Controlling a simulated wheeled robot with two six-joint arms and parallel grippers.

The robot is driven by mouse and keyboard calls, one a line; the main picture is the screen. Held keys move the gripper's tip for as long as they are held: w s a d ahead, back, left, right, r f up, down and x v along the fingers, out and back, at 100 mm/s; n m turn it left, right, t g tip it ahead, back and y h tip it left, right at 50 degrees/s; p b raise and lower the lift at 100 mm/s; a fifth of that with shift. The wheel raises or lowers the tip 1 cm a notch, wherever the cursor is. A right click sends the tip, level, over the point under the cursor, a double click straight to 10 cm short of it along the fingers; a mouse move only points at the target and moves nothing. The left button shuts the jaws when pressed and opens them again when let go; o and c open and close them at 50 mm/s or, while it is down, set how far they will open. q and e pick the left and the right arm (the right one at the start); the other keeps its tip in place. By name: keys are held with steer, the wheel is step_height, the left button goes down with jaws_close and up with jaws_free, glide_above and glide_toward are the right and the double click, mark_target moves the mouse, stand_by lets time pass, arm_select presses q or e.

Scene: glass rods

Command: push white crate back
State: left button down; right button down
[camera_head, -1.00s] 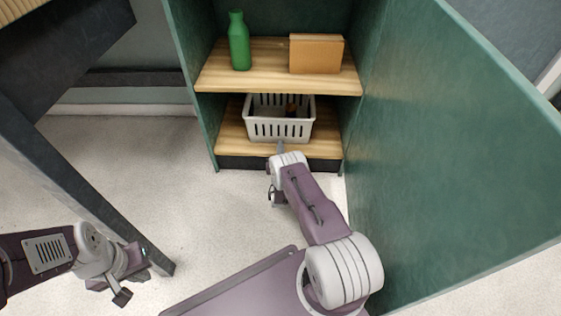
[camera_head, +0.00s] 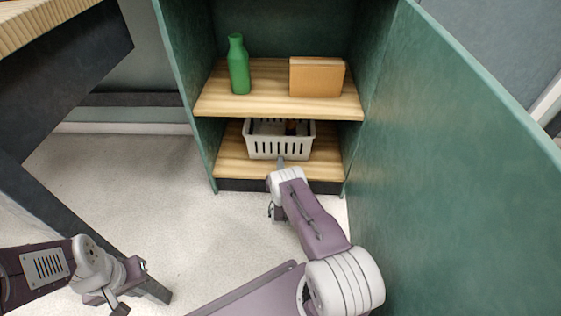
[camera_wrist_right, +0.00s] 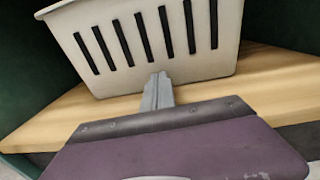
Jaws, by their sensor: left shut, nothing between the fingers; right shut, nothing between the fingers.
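The white crate (camera_head: 279,148) stands upright on the lower wooden shelf of the green cabinet, with slotted sides and some dark and orange-brown things inside. Its slotted front also fills the top of the right wrist view (camera_wrist_right: 150,45). My right gripper (camera_head: 281,162) is shut and points at the crate's front wall near its lower edge. In the wrist view its fingertips (camera_wrist_right: 158,78) overlap the bottom of that wall and seem to touch it. My left gripper (camera_head: 118,305) is shut and empty at the lower left, over the floor and far from the crate.
The lower shelf (camera_head: 228,165) has bare wood in front of and beside the crate. The upper shelf (camera_head: 270,107) above it holds a green bottle (camera_head: 238,68) and a brown box (camera_head: 317,77). The open green door (camera_head: 450,180) stands right of my right arm. A dark table (camera_head: 65,90) is at left.

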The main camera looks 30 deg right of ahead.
steer(key=p+v, duration=0.6)
steer(key=v, duration=0.3)
steer(key=shift+s, duration=0.15)
